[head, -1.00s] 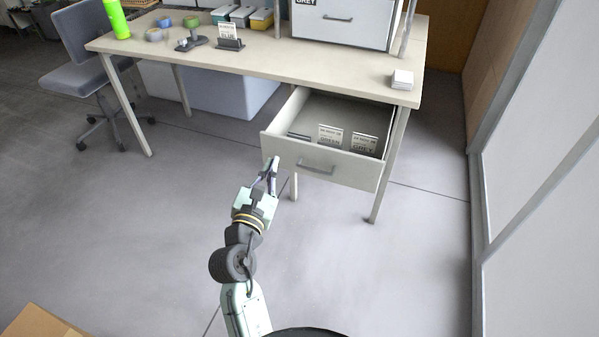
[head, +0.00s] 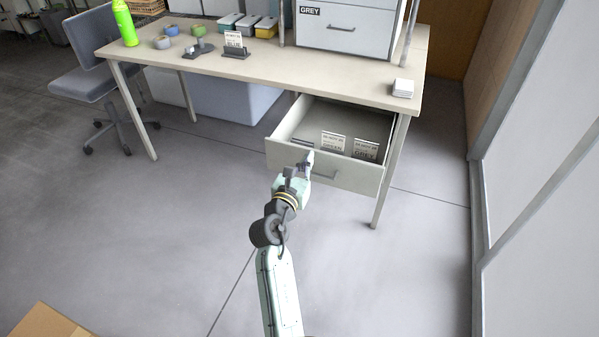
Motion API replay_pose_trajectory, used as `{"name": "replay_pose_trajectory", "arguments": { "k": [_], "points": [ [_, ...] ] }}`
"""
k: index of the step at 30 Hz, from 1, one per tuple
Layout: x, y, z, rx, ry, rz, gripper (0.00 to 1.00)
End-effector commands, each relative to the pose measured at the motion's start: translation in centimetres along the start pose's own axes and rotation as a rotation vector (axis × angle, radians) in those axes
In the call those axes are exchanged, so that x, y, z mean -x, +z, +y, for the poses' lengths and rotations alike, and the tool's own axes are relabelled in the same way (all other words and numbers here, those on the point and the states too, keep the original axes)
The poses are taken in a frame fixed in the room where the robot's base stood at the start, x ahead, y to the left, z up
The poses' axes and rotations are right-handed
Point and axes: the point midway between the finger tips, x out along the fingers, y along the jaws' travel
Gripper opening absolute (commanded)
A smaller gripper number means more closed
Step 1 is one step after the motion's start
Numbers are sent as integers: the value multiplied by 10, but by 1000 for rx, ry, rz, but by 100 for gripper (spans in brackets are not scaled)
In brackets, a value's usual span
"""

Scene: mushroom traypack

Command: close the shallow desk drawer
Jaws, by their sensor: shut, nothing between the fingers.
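The shallow desk drawer (head: 347,178) hangs under the right end of the desk (head: 365,84) and is pulled part way out. Its front panel has a grey bar handle (head: 322,174). Label cards stand inside it, one marked GREY (head: 366,149) and one beside it (head: 332,143). My gripper (head: 304,160) is shut and empty. It is at the drawer front, left of the middle, and covers the handle's left end. I cannot tell whether it touches the panel.
A grey cabinet (head: 345,28) labelled GREY stands on the desk. A small white block (head: 403,88) lies near the desk's right edge. A green bottle (head: 125,24) and an office chair (head: 82,72) are at the left. A cardboard box (head: 48,322) is at bottom left. Floor before the drawer is clear.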

Motion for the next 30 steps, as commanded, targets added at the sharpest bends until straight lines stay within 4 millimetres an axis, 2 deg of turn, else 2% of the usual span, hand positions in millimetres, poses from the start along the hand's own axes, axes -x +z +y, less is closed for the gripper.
{"name": "replay_pose_trajectory", "arguments": {
  "k": [6,22,26,30],
  "points": [
    [-15,0,0,1,0,0,0],
    [-21,1,1,1,1,-1,0],
    [-32,2,1,0,2,-2,0],
    [-51,2,1,2,2,-1,0]
  ]
}}
